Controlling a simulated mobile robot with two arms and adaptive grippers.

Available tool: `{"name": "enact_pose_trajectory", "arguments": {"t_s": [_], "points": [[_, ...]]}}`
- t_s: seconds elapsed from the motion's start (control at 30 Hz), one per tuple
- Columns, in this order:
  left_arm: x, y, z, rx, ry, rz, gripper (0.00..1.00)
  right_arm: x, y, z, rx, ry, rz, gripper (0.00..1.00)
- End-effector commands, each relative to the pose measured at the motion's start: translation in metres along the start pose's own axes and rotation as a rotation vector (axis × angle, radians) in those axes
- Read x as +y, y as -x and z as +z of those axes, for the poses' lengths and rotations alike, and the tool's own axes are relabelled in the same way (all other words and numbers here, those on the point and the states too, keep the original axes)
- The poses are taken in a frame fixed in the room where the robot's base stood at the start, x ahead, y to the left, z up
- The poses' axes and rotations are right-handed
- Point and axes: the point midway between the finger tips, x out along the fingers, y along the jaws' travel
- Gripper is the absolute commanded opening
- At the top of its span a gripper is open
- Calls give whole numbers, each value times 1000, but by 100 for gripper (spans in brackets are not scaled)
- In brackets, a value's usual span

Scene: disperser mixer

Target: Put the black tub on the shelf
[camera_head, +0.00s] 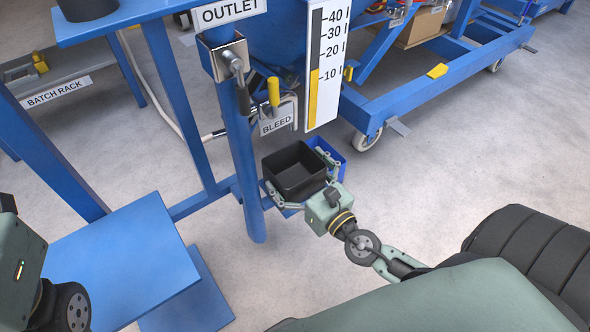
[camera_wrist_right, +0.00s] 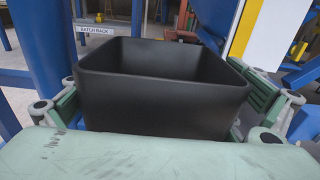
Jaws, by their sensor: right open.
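The black tub (camera_head: 298,172), square and open-topped, stands upright below the bleed valve and looks empty in the head view. A blue support (camera_head: 329,155) shows behind and beside it. My right gripper (camera_head: 305,180) is open, with one finger on each side of the tub; I cannot tell whether they touch it. In the right wrist view the tub (camera_wrist_right: 160,105) fills the space between the fingers. A blue shelf (camera_head: 120,255) is low at the left and bare, and a higher blue shelf (camera_head: 130,14) is at the top left. My left gripper is out of view.
A blue post (camera_head: 243,165) stands just left of the tub. The bleed valve (camera_head: 274,95) and the scale board (camera_head: 323,65) are above it. A black round container (camera_head: 87,8) is on the higher shelf. A wheeled blue frame (camera_head: 400,95) is behind; the floor at right is clear.

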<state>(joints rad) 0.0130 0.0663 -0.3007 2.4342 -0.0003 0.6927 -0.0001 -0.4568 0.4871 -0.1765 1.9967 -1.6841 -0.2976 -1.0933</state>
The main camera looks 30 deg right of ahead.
Motion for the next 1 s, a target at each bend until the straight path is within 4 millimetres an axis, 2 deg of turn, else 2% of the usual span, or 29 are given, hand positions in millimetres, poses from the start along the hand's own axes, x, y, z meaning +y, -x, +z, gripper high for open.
{"name": "enact_pose_trajectory", "arguments": {"t_s": [0.17,0.37,0.7,0.83,1.0], "points": [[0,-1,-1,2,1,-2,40,0,2,3,2,1,0,100],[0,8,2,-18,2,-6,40,1,35,0,5,2,3,100],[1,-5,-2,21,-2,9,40,0,97,2,5,2,2,100],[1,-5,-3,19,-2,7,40,0,112,2,3,2,1,100],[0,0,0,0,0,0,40,0,120,3,0,0,1,100]]}}
